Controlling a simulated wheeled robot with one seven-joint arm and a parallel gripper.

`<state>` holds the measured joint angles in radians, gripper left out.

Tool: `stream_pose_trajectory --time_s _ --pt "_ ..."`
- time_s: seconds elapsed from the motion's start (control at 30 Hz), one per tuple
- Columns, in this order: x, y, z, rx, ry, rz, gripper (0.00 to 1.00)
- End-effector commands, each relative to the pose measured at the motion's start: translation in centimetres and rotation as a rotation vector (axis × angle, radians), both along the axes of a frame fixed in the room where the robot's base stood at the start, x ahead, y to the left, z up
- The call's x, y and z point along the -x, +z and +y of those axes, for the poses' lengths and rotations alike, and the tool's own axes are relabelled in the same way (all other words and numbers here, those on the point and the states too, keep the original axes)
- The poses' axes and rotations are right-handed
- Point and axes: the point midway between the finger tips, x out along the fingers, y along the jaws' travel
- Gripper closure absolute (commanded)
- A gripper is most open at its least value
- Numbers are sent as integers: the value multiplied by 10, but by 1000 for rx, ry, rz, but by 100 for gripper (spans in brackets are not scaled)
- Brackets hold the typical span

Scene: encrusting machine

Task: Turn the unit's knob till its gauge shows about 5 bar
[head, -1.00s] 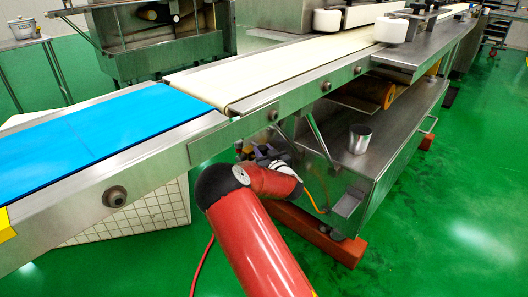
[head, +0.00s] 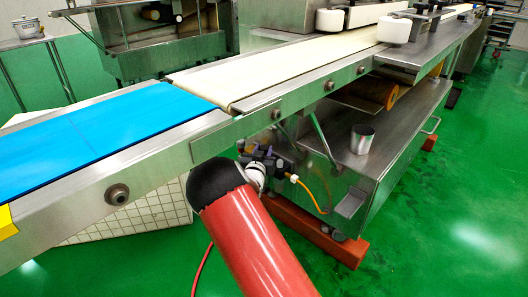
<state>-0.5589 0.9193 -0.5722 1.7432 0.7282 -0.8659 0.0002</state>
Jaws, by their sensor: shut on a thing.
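The unit (head: 268,156) is a small cluster of black and blue fittings under the conveyor's near side, by the front leg. An orange hose (head: 308,193) runs from its right end down toward the base. My red arm with its black joint comes up from below and covers the unit's lower left part. A small whitish part shows beside the black joint, against the unit. My gripper's fingers are hidden behind my arm, so I cannot see what they touch. The knob and the gauge's face cannot be made out, and no reading shows.
The conveyor (head: 150,155) with blue and cream belts runs above the unit, its steel edge close over my arm. A steel cup (head: 361,139) stands on the steel cabinet (head: 390,150) to the right. An orange-red foot beam (head: 318,232) lies below. Green floor is free at right.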

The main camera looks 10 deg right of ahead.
Motion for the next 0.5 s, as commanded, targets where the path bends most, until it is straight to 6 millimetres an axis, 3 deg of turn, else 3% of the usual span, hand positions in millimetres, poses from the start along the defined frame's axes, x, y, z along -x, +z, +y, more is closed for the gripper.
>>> stream_pose_trajectory --time_s 0.5 --pt "0 0 1 1 -32 -1 89"
